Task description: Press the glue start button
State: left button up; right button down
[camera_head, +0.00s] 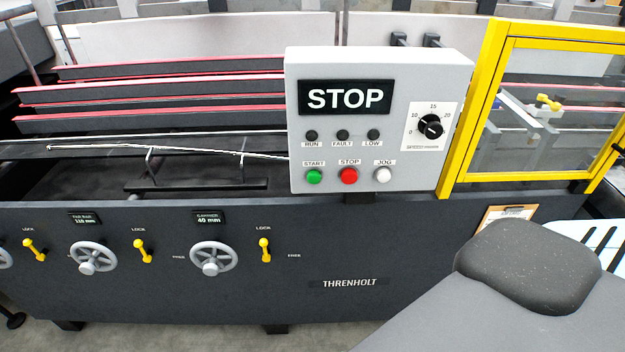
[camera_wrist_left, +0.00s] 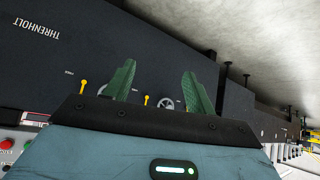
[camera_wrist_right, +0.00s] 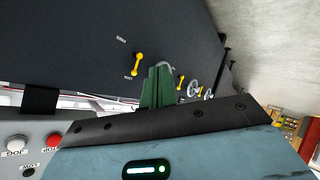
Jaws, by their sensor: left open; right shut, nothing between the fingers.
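The green START button (camera_head: 314,176) is on the front of the grey control panel (camera_head: 297,120), at the lower left of its button row. The red STOP button (camera_head: 348,176) and the white JOG button (camera_head: 383,175) are to its right. Neither gripper shows in the head view. My left gripper (camera_wrist_left: 158,68) is open and empty, with the machine front beyond it. A red button (camera_wrist_left: 7,144) shows at that view's left edge. My right gripper (camera_wrist_right: 158,68) is shut and empty. The red STOP button (camera_wrist_right: 53,140) is left of it; START is not visible there.
The panel display reads STOP, and a black dial (camera_head: 431,126) is at its right. A yellow-framed guard (camera_head: 470,105) stands right of the panel. Handwheels (camera_head: 213,259) and yellow lock levers (camera_head: 265,249) stick out from the dark machine front. My arm covers the lower right.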

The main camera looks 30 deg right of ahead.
aim_at(314, 178)
pick_arm(q)
jog(key=shift+g, duration=0.5)
jog(key=shift+s+d+f+b, duration=0.1)
jog(key=shift+s+f+b, duration=0.35)
jog(key=shift+f, duration=0.2)
jog(key=shift+s+d+f+b, duration=0.1)
jog(key=shift+s+f+b, duration=0.25)
jog(key=shift+f+b, duration=0.25)
jog(key=shift+s+d+f+b, duration=0.1)
jog(key=shift+s+f+b, duration=0.35)
jog(key=shift+f, duration=0.2)
pick_arm(e)
jog(key=w+d+r+m+t+y, duration=0.1)
jog(key=w+r+m+t, duration=0.2)
jog(key=w+r+m, duration=0.2)
jog(key=w+d+r+m+t+y, duration=0.1)
jog(key=w+d+r+m+t, duration=0.1)
jog(key=w+r+m, duration=0.4)
jog(key=w+d+r+m+t+y, duration=0.1)
jog(key=w+r+m+t, duration=0.3)
jog(key=r+m, duration=1)
jog(key=shift+w+d+m+t, duration=0.25)
jog(key=shift+w+m, duration=0.9)
jog(key=shift+m, duration=4.35)
pick_arm(q)
jog(key=shift+a, duration=0.1)
pick_arm(e)
jog(key=shift+a+r, duration=0.1)
